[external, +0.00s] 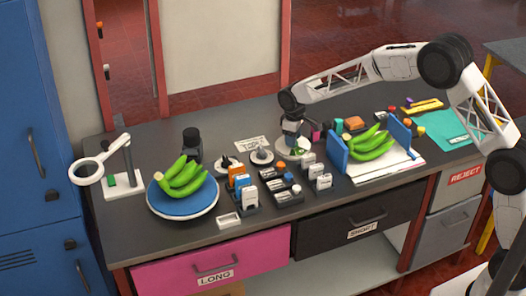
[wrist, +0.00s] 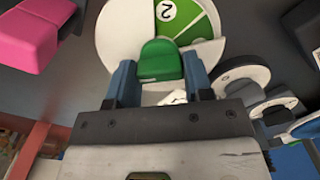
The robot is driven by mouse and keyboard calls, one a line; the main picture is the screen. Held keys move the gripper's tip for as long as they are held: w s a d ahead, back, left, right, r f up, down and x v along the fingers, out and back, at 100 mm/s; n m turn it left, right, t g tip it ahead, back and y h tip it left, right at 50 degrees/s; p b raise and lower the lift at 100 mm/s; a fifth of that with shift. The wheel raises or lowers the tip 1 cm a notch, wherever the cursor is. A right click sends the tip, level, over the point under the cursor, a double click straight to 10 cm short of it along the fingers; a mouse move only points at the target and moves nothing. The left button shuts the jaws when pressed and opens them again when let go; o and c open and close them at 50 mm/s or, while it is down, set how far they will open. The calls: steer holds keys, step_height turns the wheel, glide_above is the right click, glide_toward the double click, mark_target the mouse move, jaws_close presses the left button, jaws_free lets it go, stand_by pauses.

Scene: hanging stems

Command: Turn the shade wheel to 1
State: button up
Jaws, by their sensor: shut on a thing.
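The shade wheel (wrist: 112,38) is a white disc with a green sector at its upper right, bearing a "2" in a white circle. Part of another white mark shows lower on it, half hidden by my gripper. A green knob (wrist: 160,58) stands on the wheel. My gripper (wrist: 160,72) has its two blue fingers on either side of the knob, shut on it. In the external view the wheel (external: 304,154) is a pale disc on the table, left of the blue holder, with my gripper (external: 292,141) above it, hiding part of it.
A blue holder (external: 338,153) with green bananas (external: 371,146) stands close on the right. More bananas (external: 183,180) lie on a blue plate (external: 170,208) at left. Several small dials and blocks crowd the table left of the wheel. A pink object (wrist: 52,22) is near in the wrist view.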

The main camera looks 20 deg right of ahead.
steer(key=n, duration=0.4)
steer(key=shift+n, duration=0.3)
steer(key=n, duration=0.4)
steer(key=shift+n, duration=0.3)
steer(key=o, duration=0.9)
steer(key=shift+r, duration=0.1)
steer(key=shift+r, duration=3.85)
